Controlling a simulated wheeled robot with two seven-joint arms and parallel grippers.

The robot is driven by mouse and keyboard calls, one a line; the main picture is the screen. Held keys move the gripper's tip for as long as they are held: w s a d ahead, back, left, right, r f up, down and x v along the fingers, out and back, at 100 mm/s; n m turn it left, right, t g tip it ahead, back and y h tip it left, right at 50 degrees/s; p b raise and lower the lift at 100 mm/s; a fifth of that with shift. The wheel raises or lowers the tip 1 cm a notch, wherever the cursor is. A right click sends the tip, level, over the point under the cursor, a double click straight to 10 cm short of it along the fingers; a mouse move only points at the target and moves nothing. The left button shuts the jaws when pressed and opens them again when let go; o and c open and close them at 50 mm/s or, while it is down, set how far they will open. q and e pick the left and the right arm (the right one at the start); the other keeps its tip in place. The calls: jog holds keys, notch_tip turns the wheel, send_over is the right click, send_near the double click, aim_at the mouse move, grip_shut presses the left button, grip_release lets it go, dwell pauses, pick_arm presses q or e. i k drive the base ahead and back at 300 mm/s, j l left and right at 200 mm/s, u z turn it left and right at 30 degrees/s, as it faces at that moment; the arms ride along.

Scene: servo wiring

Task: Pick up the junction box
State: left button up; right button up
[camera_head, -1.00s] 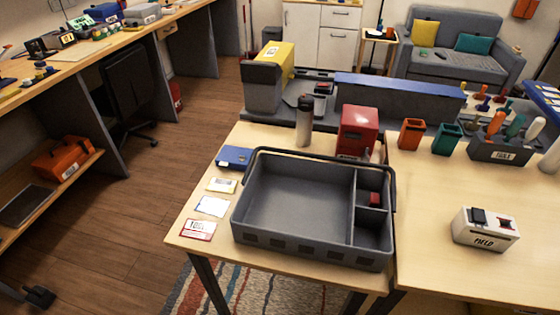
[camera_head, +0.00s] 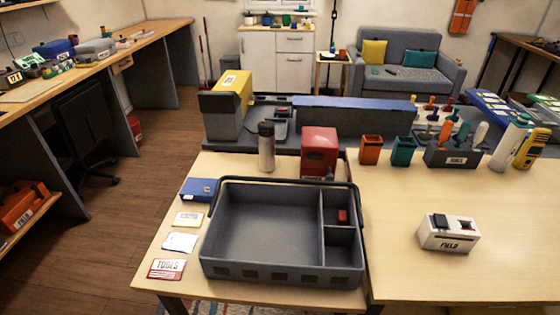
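A white box with a dark label reading "FIELD" (camera_head: 447,233) stands on the right part of the light wood table. It has a black part and a dark part with some red on its top. It may be the junction box, but no label in view says so. It stands apart from other things, with bare table around it. Neither of my grippers shows in the head view.
A grey tray with a handle (camera_head: 212,257) stands left of the white box and holds a small red piece (camera_head: 342,216). A red box (camera_head: 319,152), orange cup (camera_head: 370,150), teal cup (camera_head: 402,151) and grey tool holder (camera_head: 452,158) stand behind. The right tabletop (camera_head: 400,280) is mostly clear.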

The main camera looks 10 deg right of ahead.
aim_at(462, 233)
jog(key=l+z, duration=0.1)
jog(key=z, duration=0.4)
jog(key=l+z, duration=0.1)
jog(key=z, duration=0.35)
jog(key=l+z, duration=0.1)
jog(key=z, duration=0.4)
jog(key=k, duration=0.05)
